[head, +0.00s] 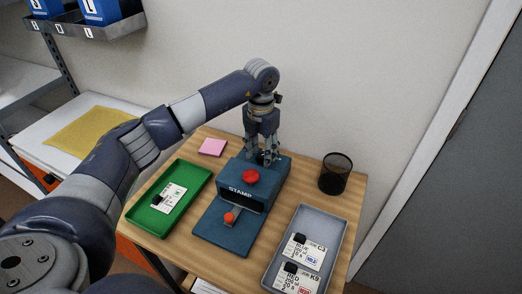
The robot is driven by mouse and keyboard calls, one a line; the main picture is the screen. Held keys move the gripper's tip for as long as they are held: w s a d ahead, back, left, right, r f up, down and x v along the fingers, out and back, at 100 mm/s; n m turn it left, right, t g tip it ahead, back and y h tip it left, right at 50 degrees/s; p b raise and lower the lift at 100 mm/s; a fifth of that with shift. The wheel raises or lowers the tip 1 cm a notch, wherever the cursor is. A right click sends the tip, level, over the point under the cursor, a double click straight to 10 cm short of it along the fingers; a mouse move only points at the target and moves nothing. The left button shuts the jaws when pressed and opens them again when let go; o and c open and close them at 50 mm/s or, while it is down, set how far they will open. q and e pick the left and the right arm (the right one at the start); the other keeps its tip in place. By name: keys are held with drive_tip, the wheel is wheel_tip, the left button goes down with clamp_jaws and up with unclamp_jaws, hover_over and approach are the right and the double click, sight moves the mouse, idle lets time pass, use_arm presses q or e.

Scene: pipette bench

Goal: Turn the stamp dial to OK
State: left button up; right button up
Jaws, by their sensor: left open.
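The blue stamp machine (236,222) stands on the wooden table, with "STAMP" written on its front. A red knob (250,177) sits on its top, and an orange-red knob (229,217) sits low at its front. I cannot tell which part is the stamp dial, and I cannot read an OK mark. My left gripper (266,162) points down at the back of the machine's top, just behind the red knob. It is open; its fingers partly hide the rear of the machine, and I cannot tell whether they touch it. My right gripper is not in view.
A green tray (202,184) with a card lies left of the machine. A grey tray (274,259) with cards marked C3 and K9 lies to the right. A black mesh cup (335,174) stands at the back right, and pink notes (212,147) lie at the back left. A wall rises behind.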

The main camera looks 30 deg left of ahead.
use_arm(q)
clamp_jaws()
idle(0.4)
drive_tip(key=n, duration=0.3)
drive_tip(key=shift+n+p, duration=0.3)
drive_tip(key=shift+n, duration=1.9)
